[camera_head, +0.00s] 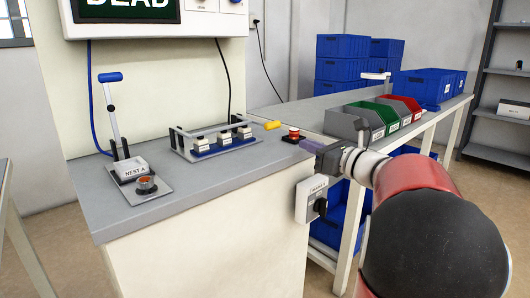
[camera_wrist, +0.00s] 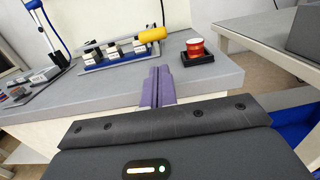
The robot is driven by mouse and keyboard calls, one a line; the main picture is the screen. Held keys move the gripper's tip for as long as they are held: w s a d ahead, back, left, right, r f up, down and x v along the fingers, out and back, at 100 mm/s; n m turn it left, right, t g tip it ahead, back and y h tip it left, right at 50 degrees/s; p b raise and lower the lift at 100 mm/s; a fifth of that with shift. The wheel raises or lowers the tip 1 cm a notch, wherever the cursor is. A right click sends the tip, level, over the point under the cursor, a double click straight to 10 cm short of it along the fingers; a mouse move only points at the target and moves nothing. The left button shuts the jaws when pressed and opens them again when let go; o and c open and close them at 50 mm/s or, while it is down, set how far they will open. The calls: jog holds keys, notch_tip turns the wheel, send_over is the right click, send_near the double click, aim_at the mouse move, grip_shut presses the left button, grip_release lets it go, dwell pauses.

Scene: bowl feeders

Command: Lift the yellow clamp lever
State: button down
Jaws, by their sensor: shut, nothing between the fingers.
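The yellow clamp lever (camera_head: 272,125) lies low and near level at the right end of the clamp fixture on the grey bench. Its yellow handle also shows in the wrist view (camera_wrist: 152,35), up and a little left of my fingertips. My gripper (camera_head: 308,145) is at the bench's right edge, right of and nearer than the lever. Its purple fingers (camera_wrist: 158,70) are shut with nothing between them and are apart from the handle. In the wrist view they point toward the bench.
Several white blocks (camera_wrist: 113,50) sit in the fixture. A blue-handled lever (camera_head: 110,77) stands raised at left. A grey switch box (camera_head: 311,198) is on the bench side. Bins (camera_head: 400,106) stand on the right table.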

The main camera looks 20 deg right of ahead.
aim_at(283, 147)
jog(key=shift+s+d+f, duration=0.15)
jog(key=shift+s+f, duration=0.05)
jog(key=shift+s, duration=0.05)
jog(key=x, duration=1)
jog(key=shift+r, duration=0.1)
jog(key=shift+r, duration=0.2)
